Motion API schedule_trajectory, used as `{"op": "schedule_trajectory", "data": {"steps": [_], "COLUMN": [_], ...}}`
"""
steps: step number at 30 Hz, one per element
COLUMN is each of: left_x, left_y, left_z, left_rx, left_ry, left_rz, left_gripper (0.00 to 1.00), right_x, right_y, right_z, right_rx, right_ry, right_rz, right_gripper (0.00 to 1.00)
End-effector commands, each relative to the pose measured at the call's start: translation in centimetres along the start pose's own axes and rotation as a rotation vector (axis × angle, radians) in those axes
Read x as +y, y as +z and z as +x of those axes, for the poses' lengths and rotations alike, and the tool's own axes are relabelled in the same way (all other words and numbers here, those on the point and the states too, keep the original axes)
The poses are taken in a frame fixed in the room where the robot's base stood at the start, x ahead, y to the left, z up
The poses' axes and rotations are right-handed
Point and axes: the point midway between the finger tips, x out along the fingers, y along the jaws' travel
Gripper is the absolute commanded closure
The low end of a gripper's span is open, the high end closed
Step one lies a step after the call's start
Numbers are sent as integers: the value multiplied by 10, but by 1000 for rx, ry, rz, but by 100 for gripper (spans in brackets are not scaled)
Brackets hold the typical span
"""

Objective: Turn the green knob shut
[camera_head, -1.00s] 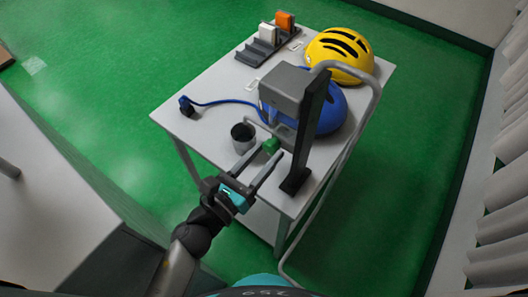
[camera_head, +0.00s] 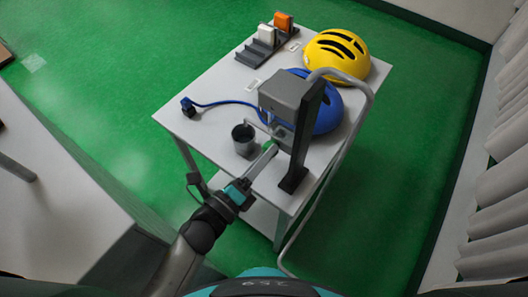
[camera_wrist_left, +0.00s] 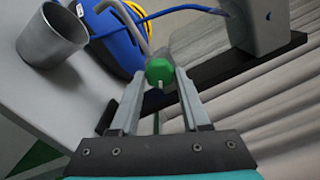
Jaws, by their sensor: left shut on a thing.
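The green knob (camera_head: 267,145) is on the dispenser, a grey box (camera_head: 284,92) on a black post (camera_head: 303,140). In the left wrist view the knob (camera_wrist_left: 158,70) sits between the fingertips, with a pale mark low on its face. My left gripper (camera_head: 264,150) is shut on the knob; in the head view its fingers look edge-on, one over the other, and partly hide it. A grey metal cup (camera_head: 243,139) stands on the table beside the knob, near a thin bent spout (camera_wrist_left: 130,22). My right gripper is not in view.
The white table (camera_head: 205,110) also holds a blue helmet (camera_head: 330,112) behind the post, a yellow helmet (camera_head: 337,52), a dark stepped rack (camera_head: 258,55) with white and orange blocks, and a blue cable. A grey rail (camera_head: 357,125) curves along its right side.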

Motion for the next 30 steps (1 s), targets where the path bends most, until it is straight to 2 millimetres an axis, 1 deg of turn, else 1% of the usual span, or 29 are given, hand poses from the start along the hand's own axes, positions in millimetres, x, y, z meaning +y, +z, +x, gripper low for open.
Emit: {"op": "schedule_trajectory", "data": {"steps": [1, 6, 15, 21, 30], "left_x": [-2, -2, -2, -2, -1], "left_y": [2, 2, 2, 2, 2], "left_z": [0, 0, 0, 0, 0], "left_rx": [-1, -2, -1, -2, -2], "left_ry": [-1, -2, -1, -2, -2], "left_rz": [-44, -188, -372, -434, -460], "left_gripper": [100, 100, 100, 100, 100], "right_x": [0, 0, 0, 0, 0], "right_y": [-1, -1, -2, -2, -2], "right_z": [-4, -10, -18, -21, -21], "right_rx": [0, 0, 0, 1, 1], "right_ry": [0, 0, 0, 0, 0], "right_rz": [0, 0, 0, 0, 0], "right_gripper": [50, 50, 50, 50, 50]}}
